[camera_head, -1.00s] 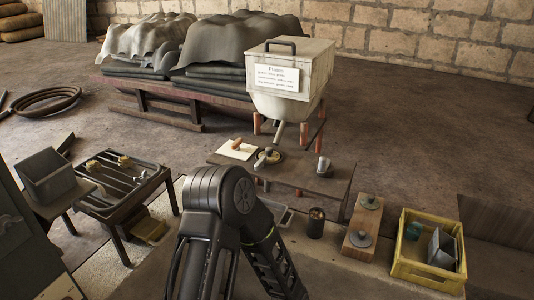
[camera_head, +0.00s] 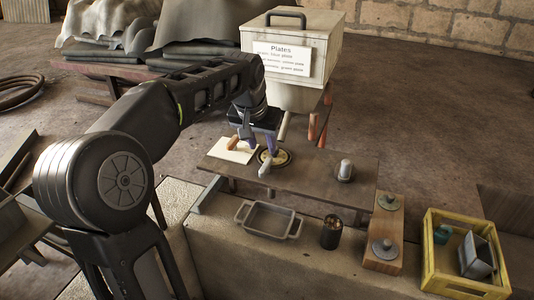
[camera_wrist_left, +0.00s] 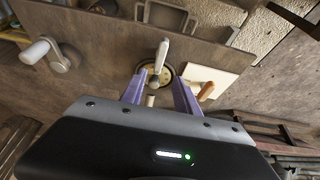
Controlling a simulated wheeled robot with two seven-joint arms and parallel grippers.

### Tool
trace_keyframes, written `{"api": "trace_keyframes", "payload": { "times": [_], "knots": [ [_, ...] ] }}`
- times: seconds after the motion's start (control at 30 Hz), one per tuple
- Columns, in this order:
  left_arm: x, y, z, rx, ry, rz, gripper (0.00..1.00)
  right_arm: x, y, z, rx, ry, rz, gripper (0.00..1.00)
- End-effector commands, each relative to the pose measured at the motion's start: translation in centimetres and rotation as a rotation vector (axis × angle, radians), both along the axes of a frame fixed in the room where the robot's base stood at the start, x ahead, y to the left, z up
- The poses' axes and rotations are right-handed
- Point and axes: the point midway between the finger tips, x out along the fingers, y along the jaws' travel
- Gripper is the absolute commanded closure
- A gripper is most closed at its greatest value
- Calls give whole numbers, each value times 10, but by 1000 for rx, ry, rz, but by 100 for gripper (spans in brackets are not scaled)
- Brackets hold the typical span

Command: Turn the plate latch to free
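A round, brass-coloured plate with a dark rim (camera_head: 284,157) lies on the brown wooden table. A pale-handled lever (camera_head: 265,168), apparently the latch, lies across it. In the left wrist view the round plate (camera_wrist_left: 149,72) and the lever's pale handle (camera_wrist_left: 162,51) show ahead of the fingers. My left gripper (camera_head: 259,143) is over the plate with its purple fingers apart. In the left wrist view the open left gripper (camera_wrist_left: 160,88) has a small pale knob (camera_wrist_left: 150,101) between its fingers, with no visible grip on it. My right gripper is not in view.
A white sheet with an orange-handled tool (camera_head: 234,142) lies left of the plate. A grey metal crank or knob (camera_head: 345,169) stands at the table's right. The Plates hopper (camera_head: 322,50) rises behind. An empty tray (camera_head: 242,222), dark cup (camera_head: 331,232) and yellow crate (camera_head: 433,258) are nearer.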

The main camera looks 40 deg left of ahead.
Motion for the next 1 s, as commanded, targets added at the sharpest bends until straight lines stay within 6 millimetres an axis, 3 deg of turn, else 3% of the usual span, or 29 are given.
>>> {"api": "trace_keyframes", "payload": {
  "times": [0.37, 0.8, 1.0],
  "knots": [
    [3, 0, -7, -1, 3, -1, 63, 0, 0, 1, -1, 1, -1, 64],
    [25, 7, -63, -2, 4, -1, 63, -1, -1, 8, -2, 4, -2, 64],
    [29, 8, -73, -2, 1, -2, 63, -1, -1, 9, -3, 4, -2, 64]
  ]
}}
